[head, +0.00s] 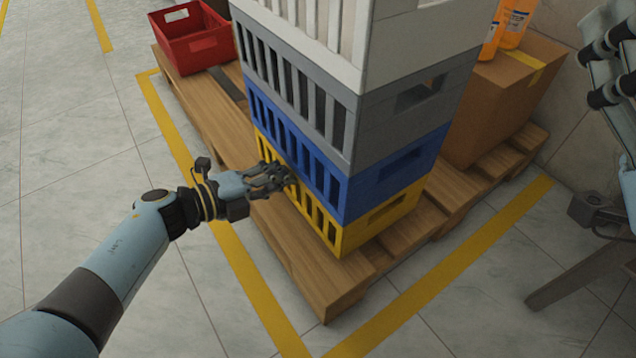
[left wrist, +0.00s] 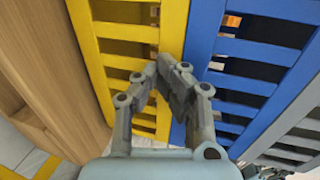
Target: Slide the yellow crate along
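The yellow crate (head: 333,235) is the bottom crate of a stack on a wooden pallet (head: 318,282). A blue crate (head: 345,190) rests directly on it. My left gripper (head: 284,172) is at the slatted left side of the stack, by the seam between yellow and blue. In the left wrist view the yellow crate (left wrist: 88,45) is left of the blue crate (left wrist: 198,45). There the fingertips of my left gripper (left wrist: 164,66) come together in front of the slats, with nothing seen between them. Contact with the crate is unclear.
A grey crate (head: 385,110) and a white crate (head: 415,45) top the stack. A red crate (head: 198,45) sits at the pallet's back left. A cardboard box (head: 510,95) with orange bottles stands behind right. Yellow tape (head: 240,262) marks the open floor.

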